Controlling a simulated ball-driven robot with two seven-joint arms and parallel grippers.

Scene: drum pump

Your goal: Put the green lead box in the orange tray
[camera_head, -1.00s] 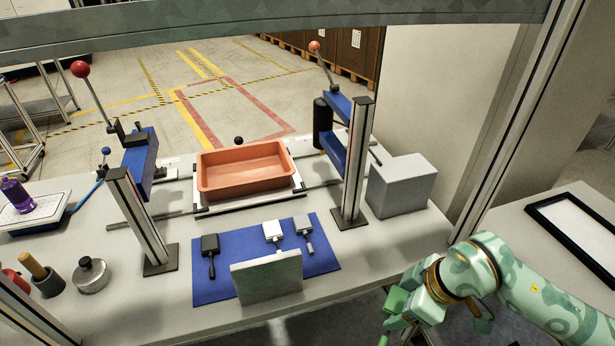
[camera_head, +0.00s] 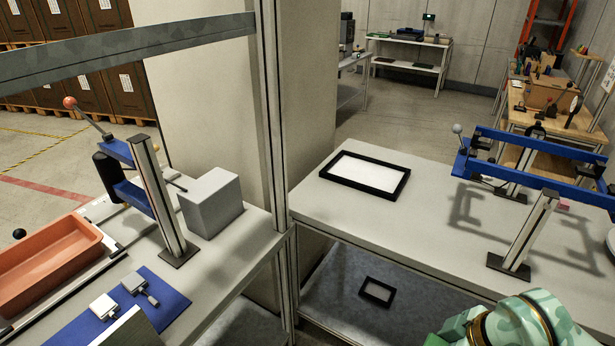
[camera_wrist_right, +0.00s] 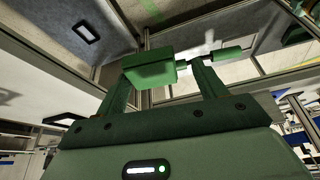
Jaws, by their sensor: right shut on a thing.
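The green lead box (camera_wrist_right: 150,70) is in my right gripper (camera_wrist_right: 165,78) in the right wrist view. It sits between the two green fingers, with its handle (camera_wrist_right: 229,54) pointing right. The orange tray (camera_head: 48,283) stands at the left edge of the head view, partly cut off, and its visible inside looks empty. My right arm (camera_head: 510,325) shows at the lower right of the head view, but its gripper and the box are outside that view. The gripper is far to the right of the tray. My left gripper is in neither current view.
A metal post (camera_head: 160,200) with a blue lever arm stands between the tray and a grey block (camera_head: 212,203). A blue mat (camera_head: 165,296) with light pieces lies in front. An upright frame post (camera_head: 272,120) separates this bench from the right table (camera_head: 430,220).

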